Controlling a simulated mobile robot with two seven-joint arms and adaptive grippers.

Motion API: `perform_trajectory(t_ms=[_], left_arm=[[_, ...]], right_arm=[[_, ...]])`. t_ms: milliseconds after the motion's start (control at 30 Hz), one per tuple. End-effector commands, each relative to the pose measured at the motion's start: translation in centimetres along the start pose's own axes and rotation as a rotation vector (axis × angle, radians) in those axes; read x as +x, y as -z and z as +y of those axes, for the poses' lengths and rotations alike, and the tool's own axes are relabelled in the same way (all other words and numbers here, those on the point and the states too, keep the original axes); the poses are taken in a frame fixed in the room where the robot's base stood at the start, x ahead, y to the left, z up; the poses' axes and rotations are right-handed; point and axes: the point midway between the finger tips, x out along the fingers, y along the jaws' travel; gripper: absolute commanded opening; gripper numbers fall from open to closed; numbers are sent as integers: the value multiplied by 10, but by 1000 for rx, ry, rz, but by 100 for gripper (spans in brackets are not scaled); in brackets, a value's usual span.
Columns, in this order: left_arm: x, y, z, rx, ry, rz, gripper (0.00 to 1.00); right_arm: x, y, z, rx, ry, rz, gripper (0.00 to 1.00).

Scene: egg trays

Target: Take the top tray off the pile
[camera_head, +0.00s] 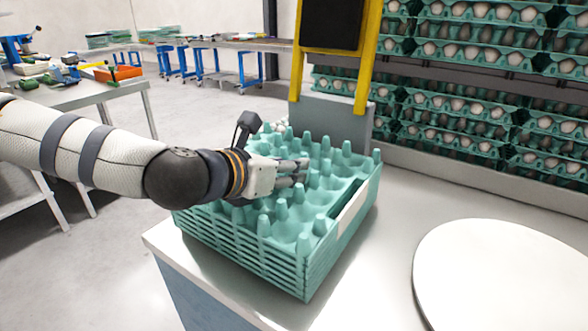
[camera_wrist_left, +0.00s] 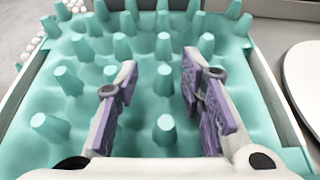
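A pile of teal egg trays (camera_head: 285,270) stands on the metal table. The top tray (camera_head: 305,226) is empty, with rows of upright cones. The top tray also fills most of the left wrist view (camera_wrist_left: 85,120). My left gripper (camera_head: 300,174) is over the middle of the top tray. In the left wrist view my left gripper (camera_wrist_left: 160,95) is open, its purple-padded fingers apart with cones showing between and beyond them. I cannot tell whether the fingertips touch the tray. My right gripper is not in view.
A round white plate (camera_head: 505,275) lies on the metal table (camera_head: 400,205) at the right. A yellow frame (camera_head: 367,60) stands behind the pile. Racked trays full of eggs (camera_head: 470,55) line the back right. Bare tabletop lies between pile and plate.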

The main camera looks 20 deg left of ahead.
Motion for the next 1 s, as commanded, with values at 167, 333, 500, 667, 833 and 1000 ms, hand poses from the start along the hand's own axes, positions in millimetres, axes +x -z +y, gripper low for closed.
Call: perform_trajectory(t_ms=[167, 333, 500, 667, 833, 1000], left_arm=[[-1, 1, 0, 0, 0, -2, 36], [-1, 1, 0, 0, 0, -2, 13], [-1, 1, 0, 1, 0, -1, 0], [-1, 1, 0, 1, 0, -2, 0], [-1, -5, -2, 3, 1, -3, 0], [-3, -34, -9, 8, 6, -9, 0]], right_arm=[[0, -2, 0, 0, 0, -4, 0], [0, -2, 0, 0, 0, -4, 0], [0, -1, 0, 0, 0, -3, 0], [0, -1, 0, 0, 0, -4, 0], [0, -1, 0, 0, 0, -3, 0], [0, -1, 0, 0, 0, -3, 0]])
